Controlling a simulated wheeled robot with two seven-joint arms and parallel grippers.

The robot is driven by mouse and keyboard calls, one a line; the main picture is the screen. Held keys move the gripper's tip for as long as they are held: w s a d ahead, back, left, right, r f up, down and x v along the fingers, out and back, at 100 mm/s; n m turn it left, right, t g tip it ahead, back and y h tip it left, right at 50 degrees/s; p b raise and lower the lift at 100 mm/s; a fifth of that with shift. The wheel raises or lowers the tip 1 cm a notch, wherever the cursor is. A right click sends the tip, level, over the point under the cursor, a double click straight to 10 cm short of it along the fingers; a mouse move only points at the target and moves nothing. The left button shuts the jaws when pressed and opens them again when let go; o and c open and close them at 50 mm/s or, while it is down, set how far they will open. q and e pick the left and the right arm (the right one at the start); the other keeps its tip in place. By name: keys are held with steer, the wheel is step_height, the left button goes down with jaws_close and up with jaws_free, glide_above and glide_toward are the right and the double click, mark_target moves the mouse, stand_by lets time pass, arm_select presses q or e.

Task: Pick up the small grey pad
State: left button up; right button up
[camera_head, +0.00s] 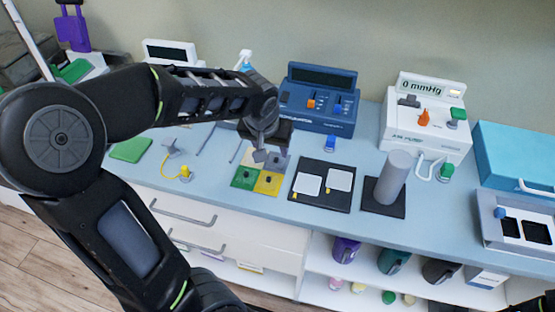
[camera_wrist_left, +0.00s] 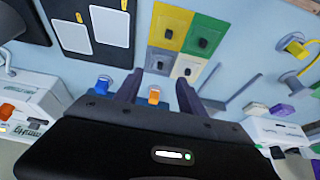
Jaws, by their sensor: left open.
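Four coloured squares lie together on the counter. The grey square (camera_head: 280,163), with a small dark piece on it, is at the back right in the head view. It also shows in the wrist view (camera_wrist_left: 153,64). The green square (camera_head: 243,183), yellow square (camera_head: 267,187) and a pale cream square (camera_wrist_left: 187,60) adjoin it. I cannot tell whether the grey square or a dark piece is the small grey pad. My left gripper (camera_head: 261,154) is open and empty above the back squares, partly hiding them. It also shows in the wrist view (camera_wrist_left: 157,88).
A black mat with two white pads (camera_head: 321,197) and a grey cylinder (camera_head: 393,175) on a dark base stand to the right. A blue device (camera_head: 318,112) and a white gauge device (camera_head: 424,145) stand behind.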

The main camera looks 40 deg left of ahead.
mark_target(276, 159)
arm_select(q)
steer(key=shift+x, duration=1.25)
steer(key=shift+p+x, duration=0.65)
steer(key=shift+x, duration=2)
steer(key=shift+a+r, duration=0.1)
steer(key=c, duration=0.7)
steer(key=shift+w+r, duration=0.1)
step_height(276, 159, up, 10)
steer(key=shift+f+b, duration=0.1)
steer(key=shift+b, duration=0.25)
